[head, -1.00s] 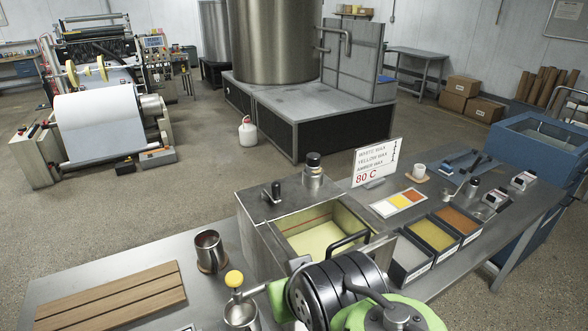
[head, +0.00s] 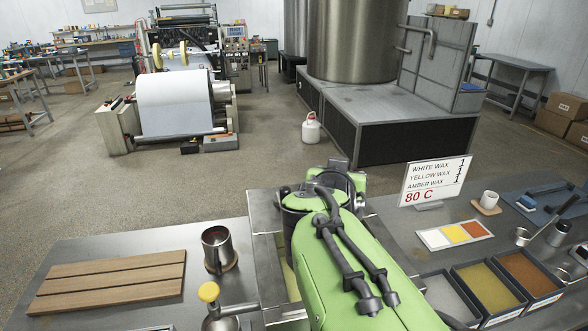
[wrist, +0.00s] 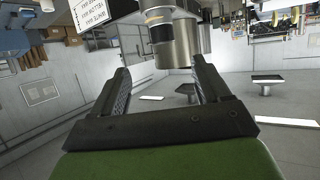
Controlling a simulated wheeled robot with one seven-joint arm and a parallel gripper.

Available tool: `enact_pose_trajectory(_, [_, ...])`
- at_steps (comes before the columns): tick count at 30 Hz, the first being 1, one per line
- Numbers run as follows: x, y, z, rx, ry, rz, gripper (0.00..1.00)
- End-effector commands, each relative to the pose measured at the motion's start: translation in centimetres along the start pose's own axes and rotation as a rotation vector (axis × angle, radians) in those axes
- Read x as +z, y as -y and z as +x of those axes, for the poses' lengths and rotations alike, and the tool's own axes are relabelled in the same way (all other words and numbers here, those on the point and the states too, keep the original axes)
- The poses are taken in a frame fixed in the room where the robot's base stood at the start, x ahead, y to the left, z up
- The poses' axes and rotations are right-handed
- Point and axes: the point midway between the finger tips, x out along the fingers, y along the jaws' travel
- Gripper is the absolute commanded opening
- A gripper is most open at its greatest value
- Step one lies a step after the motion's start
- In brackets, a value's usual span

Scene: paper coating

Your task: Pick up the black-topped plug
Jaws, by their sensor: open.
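In the wrist view, which is upside down, a small steel cylinder with a black band, seemingly the black-topped plug (wrist: 161,33), shows beyond and between the fingertips. My gripper (wrist: 160,66) is open, with nothing between its fingers. The gap to the plug is hard to judge. In the head view my green arm reaches forward over the steel wax tank, and hides the plug and most of the tank.
The wax sign (head: 435,182) stands close to the right of my arm. A steel mug (head: 218,250), a yellow-knobbed vessel (head: 209,293) and a wooden slatted board (head: 108,288) are on the left. Wax trays (head: 488,288) are at the right.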

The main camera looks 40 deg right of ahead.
Motion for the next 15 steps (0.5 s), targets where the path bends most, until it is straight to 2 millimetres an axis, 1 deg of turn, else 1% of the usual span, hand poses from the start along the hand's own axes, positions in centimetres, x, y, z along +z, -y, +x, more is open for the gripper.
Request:
enact_pose_trajectory(3, [0.1, -0.1, 3.0, 0.005, 0.007, -0.002, 0.76])
enact_pose_trajectory(9, [0.1, 0.0, 7.8, 0.002, 0.006, -0.001, 0.76])
enact_pose_trajectory(15, [0.0, 0.1, 10.2, 0.000, 0.005, -0.002, 0.76])
